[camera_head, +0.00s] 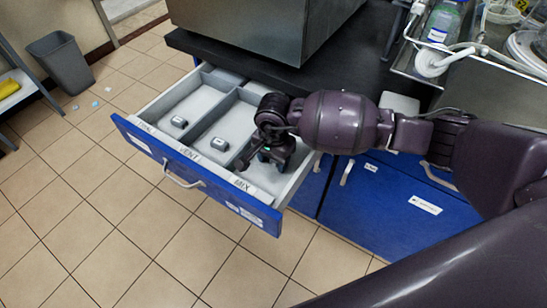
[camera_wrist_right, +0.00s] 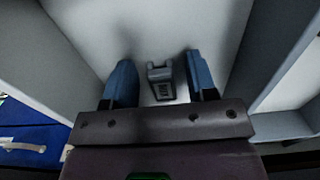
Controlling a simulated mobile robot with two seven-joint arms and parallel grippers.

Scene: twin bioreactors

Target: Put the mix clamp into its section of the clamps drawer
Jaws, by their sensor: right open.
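The open blue-fronted clamps drawer (camera_head: 128,127) has grey sections with labels along its front edge, including VENT and MIX. My right gripper (camera_head: 264,164) reaches down into the MIX section, at the right end. In the right wrist view, a small grey clamp (camera_wrist_right: 160,82) lies on the pale section floor between the two fingers of my right gripper (camera_wrist_right: 159,64). The fingers are spread with gaps on both sides of the clamp. In the head view the arm and gripper hide this clamp. My left gripper is not in view.
One small grey clamp (camera_head: 179,122) lies in the left section and another (camera_head: 219,144) in the VENT section. Drawer walls and a divider stand close around my right gripper. A dark worktop (camera_head: 345,75) lies behind. The tiled floor (camera_head: 110,220) in front is clear.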

